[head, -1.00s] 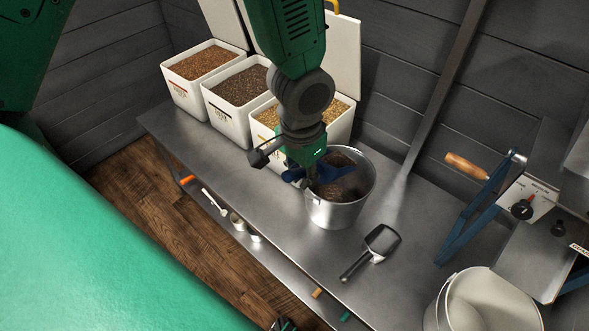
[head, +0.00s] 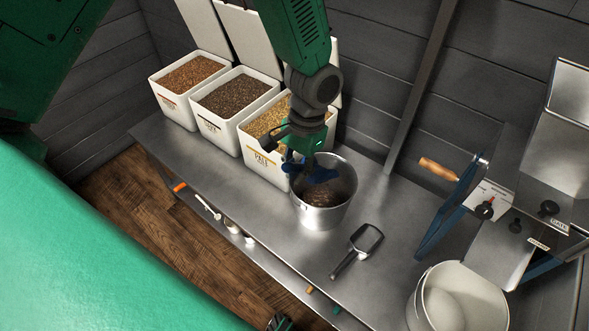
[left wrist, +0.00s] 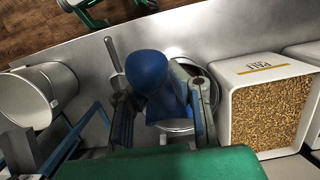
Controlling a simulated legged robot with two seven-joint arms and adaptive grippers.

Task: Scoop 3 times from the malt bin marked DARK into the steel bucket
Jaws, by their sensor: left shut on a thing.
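My left gripper (head: 303,172) is shut on a blue scoop (head: 322,175), held over the steel bucket (head: 318,217). In the left wrist view the scoop (left wrist: 148,72) sits between the fingers and partly covers the bucket (left wrist: 174,126). I cannot see whether grain is left in the scoop. Dark brown grain lies in the bucket. The middle white bin (head: 211,128) holds the darkest grain; its label is too small to read. A small green and grey part at the bottom edge (head: 280,322) may be my right gripper; its jaws are unclear.
An open bin of reddish grain (head: 174,105) stands left of the middle bin, and the PALE bin (head: 265,168) right of it, close to the bucket. A metal scoop (head: 360,246) lies on the steel bench. A mill (head: 490,205) and white pail (head: 420,305) stand at right.

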